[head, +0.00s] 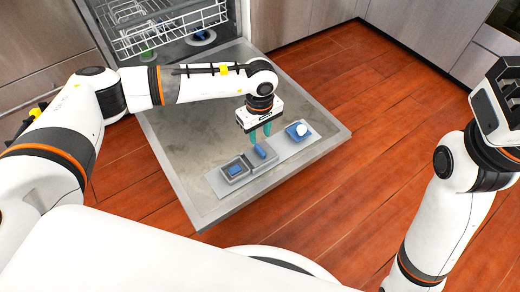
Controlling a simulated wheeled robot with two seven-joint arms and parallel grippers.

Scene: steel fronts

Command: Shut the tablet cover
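A grey dispenser panel (218,182) lies on the inner face of the lowered dishwasher door. At its left end is a square grey compartment (228,163) with a blue tablet (235,170) in it. Beside it, in the middle, is a grey piece with a blue part (260,151) on it, which looks like the tablet cover, off to the right of the compartment. My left gripper (260,134) points down just above this piece. Its two teal fingers are apart with nothing seen between them; I cannot tell whether they touch the piece. My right gripper (490,108) is at the right edge, its fingers not clear.
A blue part with a white round knob (300,129) sits at the panel's right end. The dishwasher door (190,125) is down flat, its edges above the wooden floor (370,160). The wire rack (165,22) is behind. Steel cabinet fronts (425,30) stand at the back.

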